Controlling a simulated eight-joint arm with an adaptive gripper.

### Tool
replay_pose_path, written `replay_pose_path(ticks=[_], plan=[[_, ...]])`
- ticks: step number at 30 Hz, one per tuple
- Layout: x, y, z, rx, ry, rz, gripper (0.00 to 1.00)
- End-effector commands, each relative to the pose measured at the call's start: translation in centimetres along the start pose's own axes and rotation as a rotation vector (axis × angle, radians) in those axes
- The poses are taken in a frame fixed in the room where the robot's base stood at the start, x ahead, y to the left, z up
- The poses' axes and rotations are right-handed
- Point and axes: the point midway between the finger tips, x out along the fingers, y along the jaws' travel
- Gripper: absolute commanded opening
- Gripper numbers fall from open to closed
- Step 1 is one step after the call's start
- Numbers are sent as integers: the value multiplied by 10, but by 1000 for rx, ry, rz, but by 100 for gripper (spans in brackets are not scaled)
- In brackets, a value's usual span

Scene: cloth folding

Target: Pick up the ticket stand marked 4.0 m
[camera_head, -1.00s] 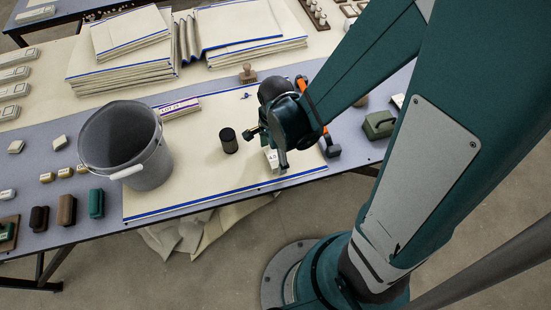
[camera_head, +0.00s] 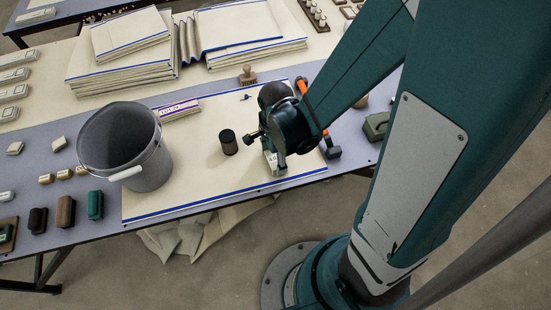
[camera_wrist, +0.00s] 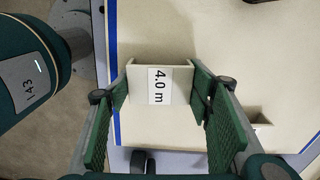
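The ticket stand (camera_wrist: 143,107) is a pale cream piece with a white label reading "4.0 m". In the wrist view it sits between the two green fingers of my gripper (camera_wrist: 160,92). The fingers are spread wide, one on each side, with their tips close to the stand's side edges; I cannot tell whether they touch it. In the head view my gripper (camera_head: 277,163) is low over the front right part of the cream cloth, and it mostly hides the stand.
A grey bucket (camera_head: 150,165) and a dark cylinder (camera_head: 228,142) stand to the left of my gripper. The cream cloth (camera_head: 190,185) with blue edges lies on the table (camera_head: 110,212). Folded cloth stacks (camera_head: 125,65) are at the back. A dark green weight (camera_head: 376,126) is to the right.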

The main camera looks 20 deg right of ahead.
Motion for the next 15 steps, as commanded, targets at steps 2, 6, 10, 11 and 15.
replay_pose_path(ticks=[2, 6, 10, 11, 15], plan=[[0, 0, 0, 0, 0, 0, 41], [0, 0, 0, 0, 0, 0, 41], [0, 0, 0, 0, 0, 0, 41], [0, 0, 0, 0, 0, 0, 41], [-3, 0, 0, 0, 0, 0, 41]])
